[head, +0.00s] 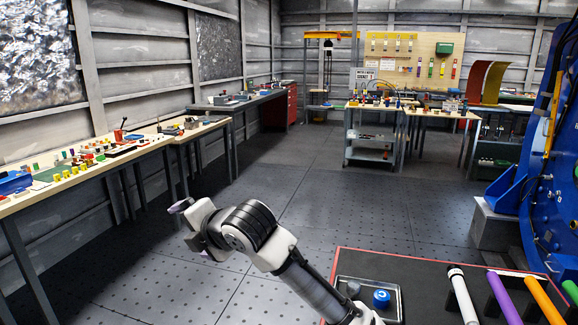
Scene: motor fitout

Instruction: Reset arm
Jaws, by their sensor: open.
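My arm rises from the lower middle of the head view and bends to the left above the grey floor (240,185). My gripper (183,206) is at the far left end of the arm, small and seen from the side, partly hidden behind the wrist. It is open, and I see nothing held in it. It is in free air, apart from the benches.
A red-edged dark table (420,265) at the lower right bears a tray (352,262) with a blue round part (381,298), and several coloured tubes. A cluttered workbench (30,200) stands left. A large blue machine (548,215) stands right. The middle floor is clear.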

